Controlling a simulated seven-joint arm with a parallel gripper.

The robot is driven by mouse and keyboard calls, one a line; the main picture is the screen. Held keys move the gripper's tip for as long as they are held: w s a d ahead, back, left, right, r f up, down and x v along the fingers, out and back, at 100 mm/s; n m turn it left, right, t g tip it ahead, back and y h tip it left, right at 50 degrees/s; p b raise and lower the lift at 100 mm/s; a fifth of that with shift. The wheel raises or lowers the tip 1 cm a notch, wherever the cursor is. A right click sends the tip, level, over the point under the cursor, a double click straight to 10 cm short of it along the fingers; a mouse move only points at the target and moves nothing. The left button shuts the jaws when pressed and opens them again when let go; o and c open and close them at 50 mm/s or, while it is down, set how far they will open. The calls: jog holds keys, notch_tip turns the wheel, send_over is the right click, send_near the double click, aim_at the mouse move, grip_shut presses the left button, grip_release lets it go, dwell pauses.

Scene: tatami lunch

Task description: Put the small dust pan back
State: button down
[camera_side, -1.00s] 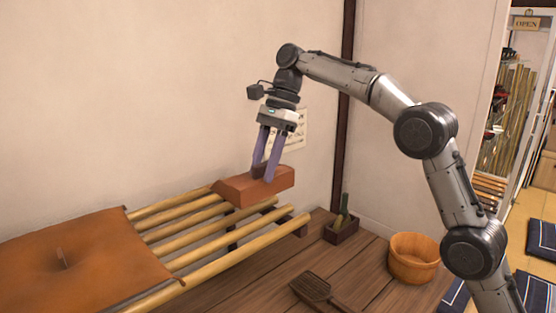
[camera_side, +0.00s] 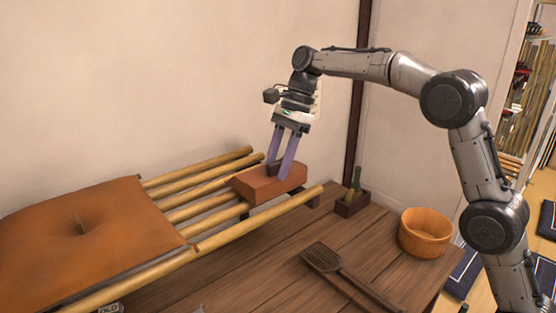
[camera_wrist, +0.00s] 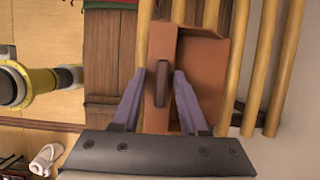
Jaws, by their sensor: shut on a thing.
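The small dust pan appears to be the orange-brown box-shaped piece (camera_side: 272,187) with a dark upright grip. In the wrist view, its hollow body (camera_wrist: 203,75) lies on the right, with the dark grip (camera_wrist: 162,84) between my fingers. My gripper (camera_side: 279,168) points down and is shut on the pan at its grip; it also shows in the wrist view (camera_wrist: 160,80). The pan is at the right end of the bamboo slat bench (camera_side: 240,234). I cannot tell whether its underside touches the slats.
An orange-brown cushion (camera_side: 105,238) covers the bench's left part. A slotted, long-handled tool (camera_side: 322,258) lies on the wooden planks. Beyond are a wooden tub (camera_side: 424,240) and a small dark box with green items (camera_side: 352,203). The wall is close behind the bench.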

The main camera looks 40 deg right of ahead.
jog(key=shift+f, duration=0.6)
dwell(0.4)
jog(key=shift+c, duration=1.8)
grip_release()
jog(key=v, duration=1.2)
